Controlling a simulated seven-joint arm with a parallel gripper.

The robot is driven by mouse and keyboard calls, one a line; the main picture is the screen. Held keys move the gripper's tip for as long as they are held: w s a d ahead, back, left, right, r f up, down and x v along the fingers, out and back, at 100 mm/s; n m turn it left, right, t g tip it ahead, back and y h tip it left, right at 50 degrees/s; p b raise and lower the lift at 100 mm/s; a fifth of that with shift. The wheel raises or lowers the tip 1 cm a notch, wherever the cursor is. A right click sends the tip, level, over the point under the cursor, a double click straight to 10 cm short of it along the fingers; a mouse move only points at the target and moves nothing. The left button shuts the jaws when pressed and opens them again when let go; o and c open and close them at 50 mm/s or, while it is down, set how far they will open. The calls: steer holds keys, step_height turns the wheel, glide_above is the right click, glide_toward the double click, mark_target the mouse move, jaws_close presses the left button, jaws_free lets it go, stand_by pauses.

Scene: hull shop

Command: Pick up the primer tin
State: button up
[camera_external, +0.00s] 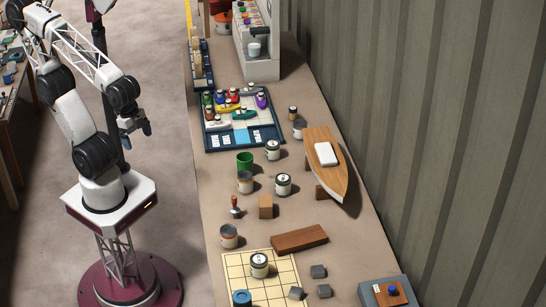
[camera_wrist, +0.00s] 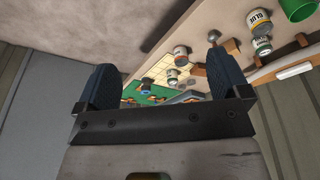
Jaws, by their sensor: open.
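Several small tins stand upright on the workbench, and I cannot read which one is the primer tin. In the external view there are white-labelled tins in the middle (camera_external: 273,150), below it (camera_external: 283,184) and on the yellow grid mat (camera_external: 259,265). Tins with orange-brown bands stand to the left (camera_external: 246,183) and lower left (camera_external: 229,237). In the wrist view one tin reads "BLUE" (camera_wrist: 259,21); other tins (camera_wrist: 181,52) are too small to read. My gripper (camera_external: 136,135) is open and empty, left of the bench; its blue fingers (camera_wrist: 160,65) frame the wrist view.
A wooden boat hull (camera_external: 322,179) lies at the bench's right. A green cup (camera_external: 244,163), wooden block (camera_external: 265,207), brown plank (camera_external: 299,239) and grey blocks (camera_external: 318,271) stand nearby. A corrugated wall (camera_external: 440,130) borders the right.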

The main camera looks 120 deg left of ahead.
steer(key=w+a+n, duration=0.4)
steer(key=w+a, duration=0.4)
steer(key=w, duration=0.3)
steer(key=n+g, duration=0.3)
steer(key=n, duration=0.8)
glide_toward(273, 143)
steer(key=f, duration=0.2)
steer(key=d+f, duration=0.1)
steer(key=f, duration=0.2)
steer(key=shift+d+f, duration=0.15)
steer(key=shift+d, duration=0.05)
steer(key=shift+s+a+f+n, duration=0.15)
steer(key=shift+a+f+n, duration=0.2)
steer(key=shift+a, duration=0.15)
steer(key=shift+f, duration=1.3)
